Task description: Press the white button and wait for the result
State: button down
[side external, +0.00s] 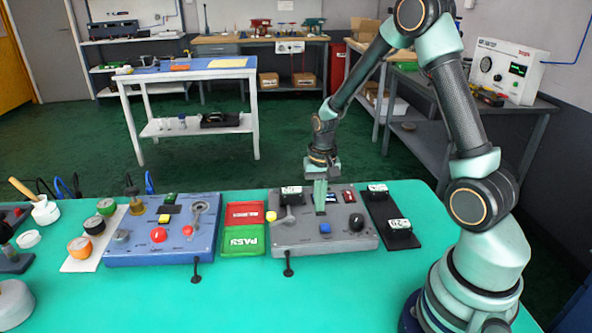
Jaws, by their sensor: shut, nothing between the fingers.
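My gripper (320,211) is shut and points straight down over the grey valve box (292,243). Its fingertips are at or just above the box's top; I cannot tell if they touch. No white button can be made out on the box; the gripper hides the spot under it. The box carries a blue button (325,229), a black knob (356,221), a yellow button (271,216) and a grey lever (288,219). A small display (331,198) sits right beside the fingers, partly covered, with a red piece (348,197) to its right.
Left of the box lie a red tray (245,213) and a green PASS tray (243,241). A black plate (385,205) with white-labelled parts lies to the right. The front of the green table (300,305) is clear.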

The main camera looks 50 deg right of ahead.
notch_tip(320, 180, up, 14)
dwell(0.5)
dwell(0.5)
jog(key=s+a+r+n+t, duration=0.2)
jog(key=s+a+r+n, duration=0.1)
jog(key=a, duration=0.3)
jog(key=s+a+r+n+t, duration=0.3)
jog(key=s+a+r+n, duration=0.1)
jog(key=s+a+n, duration=0.1)
jog(key=shift+s+a+n, duration=0.25)
jog(key=shift+a+n, duration=0.2)
jog(key=shift+n, duration=0.05)
